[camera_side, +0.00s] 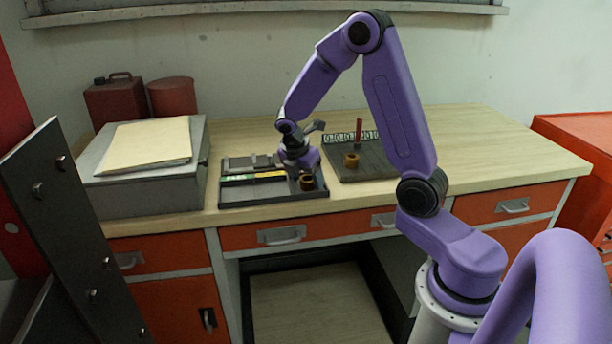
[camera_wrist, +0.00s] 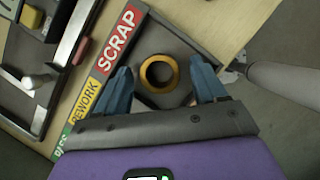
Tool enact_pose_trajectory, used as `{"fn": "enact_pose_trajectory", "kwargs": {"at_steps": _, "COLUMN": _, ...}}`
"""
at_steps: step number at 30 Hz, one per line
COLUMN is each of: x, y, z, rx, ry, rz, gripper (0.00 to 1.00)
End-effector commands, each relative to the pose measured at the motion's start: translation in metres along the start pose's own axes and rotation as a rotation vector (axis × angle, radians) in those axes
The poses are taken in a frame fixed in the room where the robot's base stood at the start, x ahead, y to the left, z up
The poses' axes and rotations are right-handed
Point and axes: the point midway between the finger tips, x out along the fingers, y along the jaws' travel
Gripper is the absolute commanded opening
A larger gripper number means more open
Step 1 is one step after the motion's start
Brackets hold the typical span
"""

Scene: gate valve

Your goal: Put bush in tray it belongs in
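A brass-coloured bush (camera_wrist: 158,58) shows as a ring in the wrist view, standing in the compartment beside the red SCRAP label (camera_wrist: 118,42). It shows in the side view (camera_side: 307,183) at the right end of the dark tray (camera_side: 262,203). My gripper (camera_wrist: 163,76) is open, with its two blue fingers on either side of the bush and gaps visible between them and it. I cannot tell how far above the tray floor the fingertips are. A second brass bush (camera_side: 351,160) stands on a dark board to the right.
The dark board (camera_side: 372,172) carries an upright red rod (camera_side: 359,128) and a row of marked plates (camera_side: 345,137) behind. The yellow REWORK label (camera_wrist: 83,101) adjoins the SCRAP label. A grey box (camera_side: 140,175) stands left. The bench's right side is clear.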

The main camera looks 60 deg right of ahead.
Motion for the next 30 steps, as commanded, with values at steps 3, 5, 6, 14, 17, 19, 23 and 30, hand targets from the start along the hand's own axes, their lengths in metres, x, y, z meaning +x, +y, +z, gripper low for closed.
{"fn": "enact_pose_trajectory", "kwargs": {"at_steps": 3, "x": 0.0, "y": 0.0, "z": 0.0, "rx": 0.0, "ry": 0.0, "rz": 0.0, "gripper": 0.7}}
{"fn": "enact_pose_trajectory", "kwargs": {"at_steps": 5, "x": 0.0, "y": 0.0, "z": 0.0, "rx": 0.001, "ry": 0.0, "rz": 0.0, "gripper": 0.7}}
{"fn": "enact_pose_trajectory", "kwargs": {"at_steps": 6, "x": 0.0, "y": 0.0, "z": 0.0, "rx": 0.001, "ry": 0.0, "rz": 0.0, "gripper": 0.7}}
{"fn": "enact_pose_trajectory", "kwargs": {"at_steps": 14, "x": -0.016, "y": 0.001, "z": 0.002, "rx": 0.001, "ry": -0.001, "rz": 0.006, "gripper": 0.7}}
{"fn": "enact_pose_trajectory", "kwargs": {"at_steps": 17, "x": -0.034, "y": 0.001, "z": 0.001, "rx": 0.001, "ry": 0.0, "rz": 0.007, "gripper": 0.7}}
{"fn": "enact_pose_trajectory", "kwargs": {"at_steps": 19, "x": -0.049, "y": 0.002, "z": 0.001, "rx": 0.002, "ry": 0.0, "rz": 0.008, "gripper": 0.7}}
{"fn": "enact_pose_trajectory", "kwargs": {"at_steps": 23, "x": -0.075, "y": 0.001, "z": 0.001, "rx": 0.001, "ry": 0.0, "rz": 0.007, "gripper": 0.7}}
{"fn": "enact_pose_trajectory", "kwargs": {"at_steps": 30, "x": -0.111, "y": 0.001, "z": 0.001, "rx": 0.002, "ry": 0.001, "rz": 0.003, "gripper": 0.7}}
